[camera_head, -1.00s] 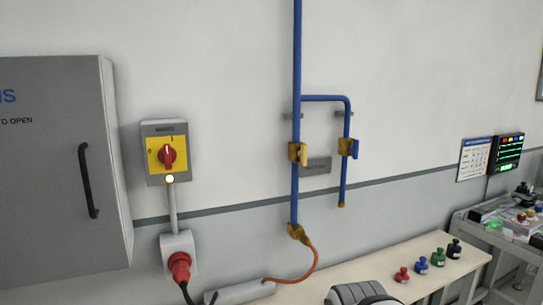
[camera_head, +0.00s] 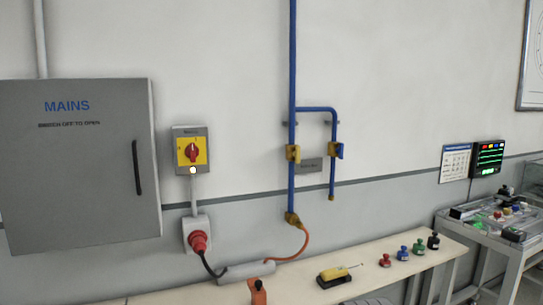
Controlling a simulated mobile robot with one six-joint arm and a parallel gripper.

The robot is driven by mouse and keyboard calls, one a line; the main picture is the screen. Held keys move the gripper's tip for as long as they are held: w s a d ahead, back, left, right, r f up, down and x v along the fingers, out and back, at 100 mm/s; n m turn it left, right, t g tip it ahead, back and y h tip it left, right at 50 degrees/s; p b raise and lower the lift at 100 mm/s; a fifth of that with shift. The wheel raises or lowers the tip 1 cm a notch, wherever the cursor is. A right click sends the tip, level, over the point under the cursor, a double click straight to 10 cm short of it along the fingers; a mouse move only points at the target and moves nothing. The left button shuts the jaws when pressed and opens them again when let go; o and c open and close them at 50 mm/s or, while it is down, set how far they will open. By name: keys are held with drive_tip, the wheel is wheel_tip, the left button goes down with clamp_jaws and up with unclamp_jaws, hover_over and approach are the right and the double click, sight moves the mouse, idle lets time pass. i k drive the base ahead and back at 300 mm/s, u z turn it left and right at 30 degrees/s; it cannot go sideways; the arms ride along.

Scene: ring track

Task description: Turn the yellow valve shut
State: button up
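The yellow valve (camera_head: 293,153) sits on the long vertical blue pipe on the wall, with its yellow handle pointing along the pipe as far as I can tell at this size. A blue-handled valve (camera_head: 337,151) sits on the short branch pipe to its right. A small grey plate (camera_head: 311,165) is on the wall between them. My gripper is not in view.
A grey mains cabinet (camera_head: 80,165) and a red-and-yellow switch (camera_head: 192,151) are at left. Below the pipes, a bench (camera_head: 350,250) holds a yellow tool (camera_head: 335,275), an orange-handled item (camera_head: 258,291) and several coloured knobs (camera_head: 403,253). A cart (camera_head: 500,240) stands at right.

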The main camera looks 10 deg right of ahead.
sight(296, 154)
drive_tip(key=z, duration=0.15)
drive_tip(key=i, duration=0.85)
drive_tip(key=u, duration=0.05)
